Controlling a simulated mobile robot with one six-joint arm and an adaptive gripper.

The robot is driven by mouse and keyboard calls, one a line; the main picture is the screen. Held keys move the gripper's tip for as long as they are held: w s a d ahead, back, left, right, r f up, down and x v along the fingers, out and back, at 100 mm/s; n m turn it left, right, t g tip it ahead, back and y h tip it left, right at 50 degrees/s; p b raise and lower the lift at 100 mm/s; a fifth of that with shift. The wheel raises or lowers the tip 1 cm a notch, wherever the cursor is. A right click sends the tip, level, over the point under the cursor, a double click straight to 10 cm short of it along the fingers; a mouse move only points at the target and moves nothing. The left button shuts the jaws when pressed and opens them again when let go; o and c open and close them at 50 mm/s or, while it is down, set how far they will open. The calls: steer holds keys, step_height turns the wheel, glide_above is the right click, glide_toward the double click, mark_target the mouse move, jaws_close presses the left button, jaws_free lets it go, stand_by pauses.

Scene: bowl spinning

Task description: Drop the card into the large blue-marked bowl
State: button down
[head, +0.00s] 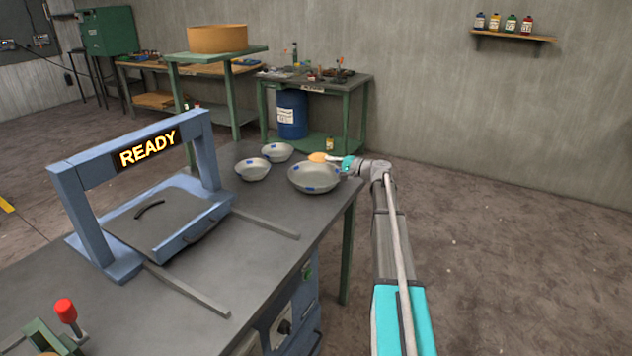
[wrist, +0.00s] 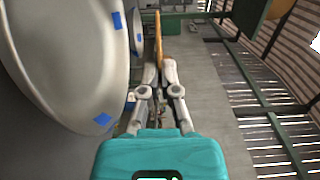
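The large bowl (head: 315,181) is pale grey with blue marks and stands upright near the table's far right corner. It fills the left of the wrist view (wrist: 75,60), where its blue marks show on the rim. My gripper (head: 330,158) is at the bowl's far right side, close to the rim. In the wrist view my gripper (wrist: 159,72) is shut on the card (wrist: 158,40), which shows edge-on as a thin orange strip. The card also shows in the head view (head: 317,157), just past the bowl's far rim. I cannot tell its height above the rim.
Two smaller blue-marked bowls (head: 252,170) (head: 277,152) stand left of the large bowl. A blue frame machine (head: 135,150) reading READY stands on the left of the table (head: 265,215). A green workbench (head: 315,80) and blue drum (head: 292,115) stand behind.

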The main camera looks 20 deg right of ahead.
steer(key=c, duration=0.7)
jaws_free()
steer(key=shift+s+d, duration=0.1)
steer(key=v, duration=1.1)
steer(key=shift+s+d, duration=0.25)
steer(key=shift+s, duration=0.05)
stand_by(0.3)
